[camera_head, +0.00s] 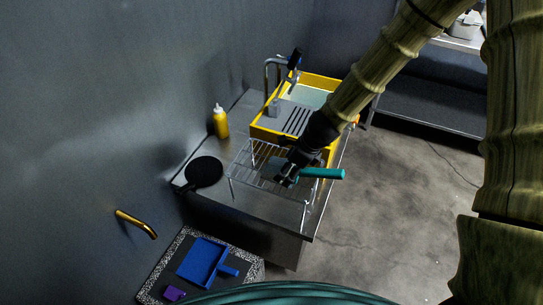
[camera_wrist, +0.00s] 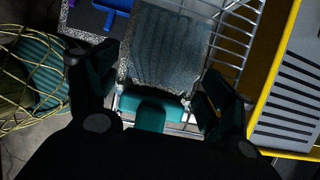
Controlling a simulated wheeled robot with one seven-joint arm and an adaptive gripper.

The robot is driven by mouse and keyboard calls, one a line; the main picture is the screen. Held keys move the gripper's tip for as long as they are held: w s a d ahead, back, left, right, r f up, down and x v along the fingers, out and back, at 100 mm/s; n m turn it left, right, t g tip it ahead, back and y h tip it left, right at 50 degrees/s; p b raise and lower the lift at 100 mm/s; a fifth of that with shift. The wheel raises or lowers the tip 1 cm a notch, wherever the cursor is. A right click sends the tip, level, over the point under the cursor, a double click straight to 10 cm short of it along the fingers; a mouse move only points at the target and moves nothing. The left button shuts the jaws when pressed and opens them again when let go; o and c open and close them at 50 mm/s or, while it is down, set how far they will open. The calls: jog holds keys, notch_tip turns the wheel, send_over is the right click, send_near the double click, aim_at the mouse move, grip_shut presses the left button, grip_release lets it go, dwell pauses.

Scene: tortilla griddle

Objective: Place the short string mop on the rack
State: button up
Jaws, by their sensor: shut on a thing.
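The short string mop shows its teal handle (camera_head: 322,173) sticking out to the right of my gripper (camera_head: 287,179) in the head view. In the wrist view, its grey string head (camera_wrist: 165,45) hangs beyond the fingers and its teal part (camera_wrist: 155,112) lies between them. My gripper (camera_wrist: 155,105) is shut on the mop at that teal part. The wire rack (camera_head: 238,168) stands on the metal counter, and my gripper with the mop is over its right part. Rack bars (camera_wrist: 232,45) show beside the mop head. I cannot tell whether the mop touches the rack.
A yellow sink unit (camera_head: 318,80) with a grey slotted drainboard (camera_head: 297,121) and a tap (camera_head: 267,78) stands just behind the rack. A yellow bottle (camera_head: 221,122) and a black pan (camera_head: 203,172) are to the left. A blue dustpan (camera_head: 203,262) lies below on a speckled surface.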

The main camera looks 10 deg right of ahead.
aim_at(272, 159)
jog(key=w+a+p, duration=0.1)
jog(key=w, duration=0.1)
jog(key=w+a+p, duration=0.1)
jog(key=w, duration=0.2)
jog(key=w+a, duration=0.1)
jog(key=w, duration=0.2)
jog(key=shift+a+f+p, duration=0.3)
jog(key=shift+f+p, duration=0.05)
jog(key=shift+p, duration=0.05)
jog(key=shift+w+f+p, duration=0.15)
jog(key=shift+f+p, duration=0.55)
jog(key=shift+f, duration=1.05)
jog(key=shift+f, duration=0.1)
jog(key=o, duration=1.1)
jog(key=shift+o, duration=0.2)
jog(key=b+v, duration=0.2)
jog(key=v, duration=1)
